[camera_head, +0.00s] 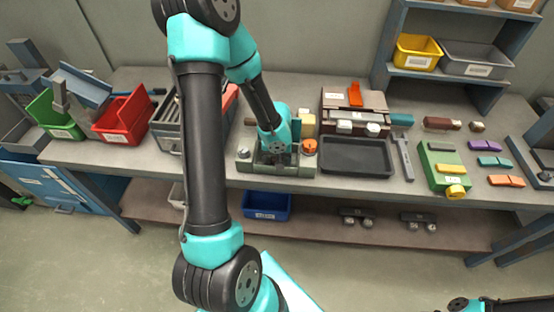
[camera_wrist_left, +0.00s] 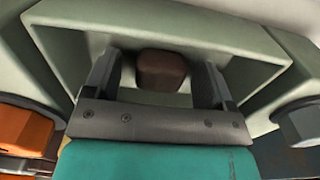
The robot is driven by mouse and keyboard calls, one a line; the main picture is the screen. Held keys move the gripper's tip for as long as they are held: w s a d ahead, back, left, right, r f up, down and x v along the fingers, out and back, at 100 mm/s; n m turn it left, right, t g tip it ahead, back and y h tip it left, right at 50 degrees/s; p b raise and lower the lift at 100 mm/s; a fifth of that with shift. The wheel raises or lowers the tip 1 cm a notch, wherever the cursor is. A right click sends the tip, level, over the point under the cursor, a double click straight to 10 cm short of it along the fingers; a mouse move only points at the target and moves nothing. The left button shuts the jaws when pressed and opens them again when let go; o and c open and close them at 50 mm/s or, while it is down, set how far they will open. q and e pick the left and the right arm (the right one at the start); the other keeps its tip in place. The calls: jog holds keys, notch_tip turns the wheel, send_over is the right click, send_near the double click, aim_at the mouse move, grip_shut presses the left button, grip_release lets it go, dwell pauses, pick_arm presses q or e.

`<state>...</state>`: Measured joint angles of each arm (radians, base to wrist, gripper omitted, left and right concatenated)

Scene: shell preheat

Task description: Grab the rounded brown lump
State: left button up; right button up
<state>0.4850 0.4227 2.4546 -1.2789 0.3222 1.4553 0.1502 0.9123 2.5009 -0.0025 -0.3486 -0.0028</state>
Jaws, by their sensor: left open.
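The rounded brown lump (camera_wrist_left: 162,70) shows in the left wrist view, inside the recess of a grey-green fixture (camera_wrist_left: 200,32). My left gripper (camera_wrist_left: 158,82) is open, with one finger on each side of the lump. Gaps show between the lump and both fingers. In the head view the left gripper (camera_head: 276,159) points down into the fixture (camera_head: 244,167) on the bench, and the lump there is hidden by it. My right gripper is out of view.
An orange knob (camera_head: 310,146) sits on the fixture's right side. A black tray (camera_head: 357,142) lies to its right, and a grey toolbox (camera_head: 165,135) stands to its left. A shelf with bins (camera_head: 416,57) stands at the back right.

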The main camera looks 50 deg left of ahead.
pick_arm(q)
jog(key=c, duration=1)
jog(key=shift+r, duration=0.15)
jog(key=shift+r, duration=4.9)
